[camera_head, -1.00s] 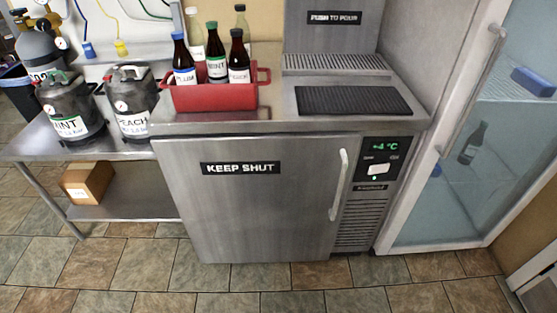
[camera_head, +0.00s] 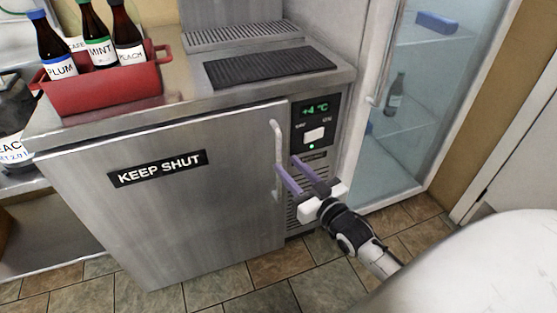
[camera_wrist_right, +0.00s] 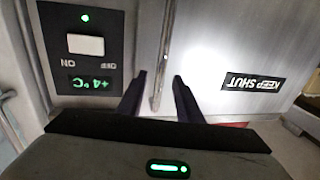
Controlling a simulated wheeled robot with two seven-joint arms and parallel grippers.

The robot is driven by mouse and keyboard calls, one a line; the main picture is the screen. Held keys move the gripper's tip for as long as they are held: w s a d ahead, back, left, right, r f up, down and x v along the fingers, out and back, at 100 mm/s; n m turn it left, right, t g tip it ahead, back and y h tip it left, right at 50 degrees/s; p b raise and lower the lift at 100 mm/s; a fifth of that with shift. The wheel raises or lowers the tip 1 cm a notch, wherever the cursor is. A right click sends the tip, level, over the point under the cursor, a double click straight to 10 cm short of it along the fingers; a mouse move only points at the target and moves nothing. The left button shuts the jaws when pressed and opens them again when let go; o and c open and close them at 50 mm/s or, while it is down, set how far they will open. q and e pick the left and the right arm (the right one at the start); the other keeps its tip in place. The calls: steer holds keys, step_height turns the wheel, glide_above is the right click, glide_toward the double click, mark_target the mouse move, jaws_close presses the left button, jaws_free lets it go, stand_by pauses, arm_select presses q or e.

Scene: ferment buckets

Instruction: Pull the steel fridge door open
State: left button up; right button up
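The steel fridge door (camera_head: 205,225), labelled KEEP SHUT, looks closed, with no gap visible at its handle side. Its vertical bar handle (camera_head: 277,140) is on the door's right side. My right gripper (camera_head: 288,165) is at the lower part of the handle, its two purple fingers spread and pointing toward the door. In the right wrist view the handle (camera_wrist_right: 166,45) runs between the two open fingertips (camera_wrist_right: 159,75). I cannot tell whether either finger touches it. The door (camera_wrist_right: 220,40) shows there too, upside down. My left gripper is not in view.
A control panel (camera_head: 314,122) reading +4 °C is right of the door. A red crate (camera_head: 105,95) of bottles and a black drip mat (camera_head: 270,66) are on the steel top. A glass-door cabinet (camera_head: 372,85) stands at the right. Tiled floor (camera_head: 235,290) in front is clear.

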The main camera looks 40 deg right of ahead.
mark_target(280, 159)
steer(key=w, duration=0.5)
steer(key=shift+w+d+b, duration=0.1)
steer(key=shift+w+b, duration=0.2)
steer(key=shift+b, duration=0.05)
jaws_close()
